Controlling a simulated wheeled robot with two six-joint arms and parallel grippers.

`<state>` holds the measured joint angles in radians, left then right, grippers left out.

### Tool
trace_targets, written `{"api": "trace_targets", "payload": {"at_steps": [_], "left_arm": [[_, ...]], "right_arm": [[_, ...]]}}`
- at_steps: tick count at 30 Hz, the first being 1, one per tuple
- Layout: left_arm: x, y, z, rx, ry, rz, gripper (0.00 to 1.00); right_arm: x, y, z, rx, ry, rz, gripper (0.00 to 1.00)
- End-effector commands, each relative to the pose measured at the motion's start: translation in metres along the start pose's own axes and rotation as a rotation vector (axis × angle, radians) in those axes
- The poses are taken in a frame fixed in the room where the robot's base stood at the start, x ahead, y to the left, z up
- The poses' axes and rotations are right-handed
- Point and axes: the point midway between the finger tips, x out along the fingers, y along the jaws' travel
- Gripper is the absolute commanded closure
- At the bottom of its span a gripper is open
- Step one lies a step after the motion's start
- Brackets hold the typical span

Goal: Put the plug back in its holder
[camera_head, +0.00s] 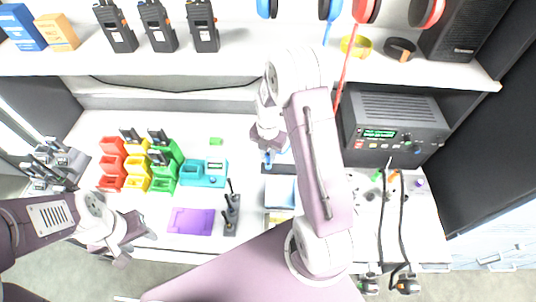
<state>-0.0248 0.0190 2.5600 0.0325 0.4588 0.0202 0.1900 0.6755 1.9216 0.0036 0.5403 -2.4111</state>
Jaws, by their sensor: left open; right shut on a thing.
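My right gripper (269,142) is over the middle of the worktop, pointing down, shut on a small blue piece (268,160) that looks like the plug. Most of this piece is hidden by the fingers. Small green (377,175) and purple (420,183) pieces stand at the right of the worktop, near the radio unit. They may be plugs in a holder, but the holder is partly hidden behind my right arm and I cannot make it out. My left gripper (140,245) is open and empty at the front left edge.
Red, yellow and green bins (110,165) stand at the left. The radio unit (395,130) is at the back right. Black cables (381,225) hang over the front edge.

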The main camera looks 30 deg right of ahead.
Motion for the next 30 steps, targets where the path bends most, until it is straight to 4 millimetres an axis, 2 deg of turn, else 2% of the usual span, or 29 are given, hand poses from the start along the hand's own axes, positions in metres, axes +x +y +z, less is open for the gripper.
{"api": "trace_targets", "payload": {"at_steps": [30], "left_arm": [[0.002,0.000,0.000,0.000,0.000,0.000,0.53]], "right_arm": [[0.010,0.000,0.000,0.000,0.000,0.000,1.00]]}}
